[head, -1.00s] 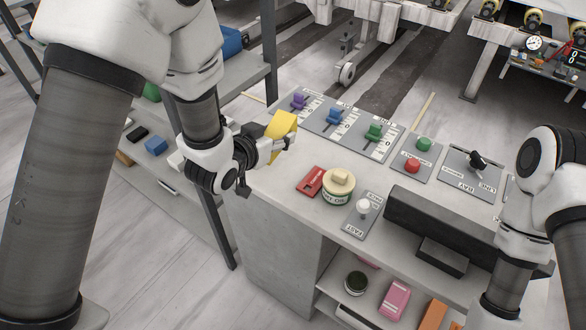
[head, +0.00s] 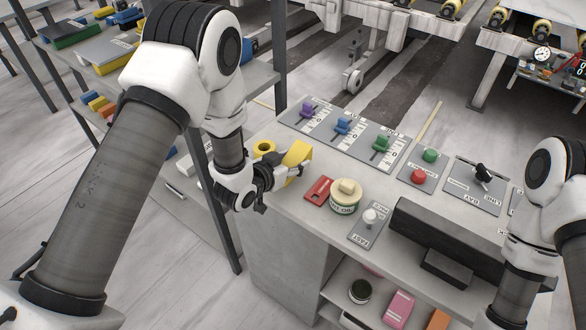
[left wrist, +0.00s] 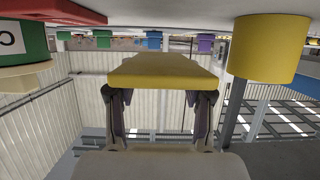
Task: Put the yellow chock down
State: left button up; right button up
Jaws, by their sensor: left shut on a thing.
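The yellow chock (head: 298,153) is in my left gripper (head: 284,171), at the left part of the stone slab (head: 290,206). In the left wrist view the chock (left wrist: 162,72) sits across between the two fingers of my left gripper (left wrist: 160,98), which is shut on it. In the head view it appears low at the slab, left of the red block; I cannot tell whether it touches the surface. My right arm shows at the right of the head view, but its gripper is out of the picture.
A yellow cylinder with a hole (head: 263,147) stands just behind and left of the chock. A red block (head: 318,190) and a cream-lidded tin (head: 345,195) are to its right. Slider panels with purple (head: 306,108), blue (head: 342,126) and green (head: 381,144) knobs lie behind.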

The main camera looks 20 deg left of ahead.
pick_arm(q)
jog(key=f+b, duration=0.1)
jog(key=w+f+b, duration=0.1)
jog(key=f, duration=0.2)
jog(key=shift+w+a+b, duration=0.15)
jog(key=shift+w+b, duration=0.1)
jog(key=shift+b, duration=0.15)
jog(key=shift+w+r, duration=0.1)
jog(key=shift+r, duration=0.05)
jog(key=o, duration=1.2)
